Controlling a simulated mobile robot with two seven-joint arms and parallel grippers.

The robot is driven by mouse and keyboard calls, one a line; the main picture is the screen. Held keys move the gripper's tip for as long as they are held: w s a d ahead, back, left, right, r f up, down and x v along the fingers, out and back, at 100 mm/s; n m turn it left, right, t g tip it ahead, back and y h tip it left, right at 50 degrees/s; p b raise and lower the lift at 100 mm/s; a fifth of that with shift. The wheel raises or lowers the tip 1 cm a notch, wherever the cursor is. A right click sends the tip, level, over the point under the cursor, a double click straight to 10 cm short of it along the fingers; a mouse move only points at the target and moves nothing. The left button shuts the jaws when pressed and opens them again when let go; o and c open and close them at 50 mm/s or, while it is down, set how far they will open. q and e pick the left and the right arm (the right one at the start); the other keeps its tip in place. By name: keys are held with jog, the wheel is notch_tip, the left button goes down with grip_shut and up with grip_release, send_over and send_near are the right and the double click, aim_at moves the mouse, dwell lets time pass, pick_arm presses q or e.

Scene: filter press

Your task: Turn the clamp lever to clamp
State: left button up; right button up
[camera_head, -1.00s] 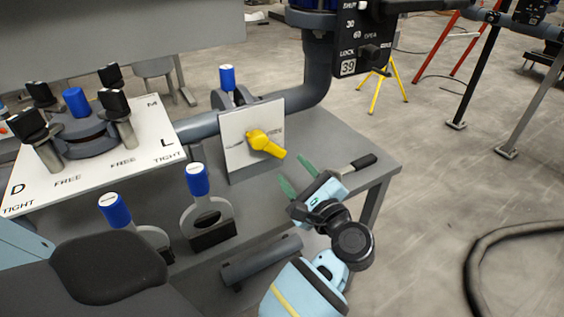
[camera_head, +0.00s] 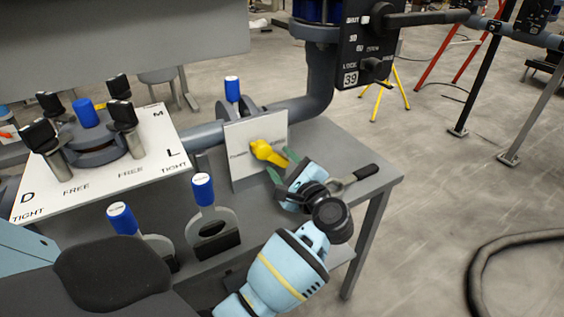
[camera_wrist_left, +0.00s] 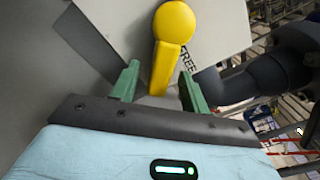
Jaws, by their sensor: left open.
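The yellow clamp lever (camera_head: 267,153) sits on an upright white panel (camera_head: 237,150) on the grey bench. Its handle points down and right in the head view. My left gripper (camera_head: 282,166) is open at the lever's handle end. In the left wrist view, the lever (camera_wrist_left: 174,24) has its round hub at the top, and its handle reaches down between the two green fingers of my left gripper (camera_wrist_left: 158,70). Gaps show on both sides, so the fingers look apart from it. The word FREE shows on the panel right of the lever; the panel's other label is unreadable. My right gripper is not in view.
A wrench-like tool with a black handle (camera_head: 352,174) lies on the bench right of my gripper. Blue-capped levers (camera_head: 203,190) stand to the left. A grey pipe (camera_head: 318,85) runs behind the panel, with a black valve box (camera_head: 366,45) above.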

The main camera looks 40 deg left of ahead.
pick_arm(q)
jog(key=shift+a, duration=0.1)
grip_shut()
dwell(0.3)
